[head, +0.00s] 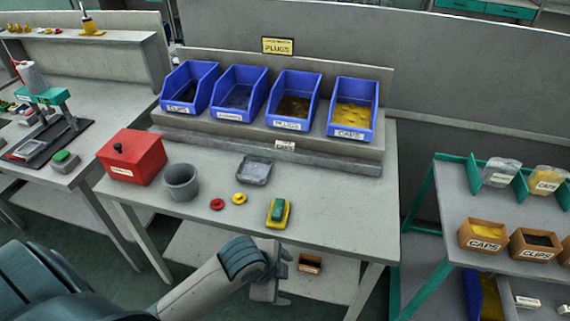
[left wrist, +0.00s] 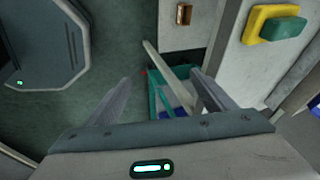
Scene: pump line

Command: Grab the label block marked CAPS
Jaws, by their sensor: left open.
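A small white label block (head: 285,146) stands on the ledge below the row of blue bins; its lettering is small and looks like CAPS. The rightmost blue bin (head: 350,118), holding yellow pieces, also has a front label reading CAPS. My left gripper (head: 270,290) is in front of the workbench's near edge, low and well apart from the block. In the left wrist view my left gripper (left wrist: 160,80) is open with nothing between its fingers. The block does not show in that view. My right gripper is not in view.
The bench (head: 330,215) carries a red box (head: 133,157), a grey cup (head: 181,183), a grey tray (head: 254,171), red and yellow rings, and a green-and-yellow block (head: 278,213). A green-framed rack (head: 450,190) with CAPS and CLIPS boxes stands right. The bench's right part is clear.

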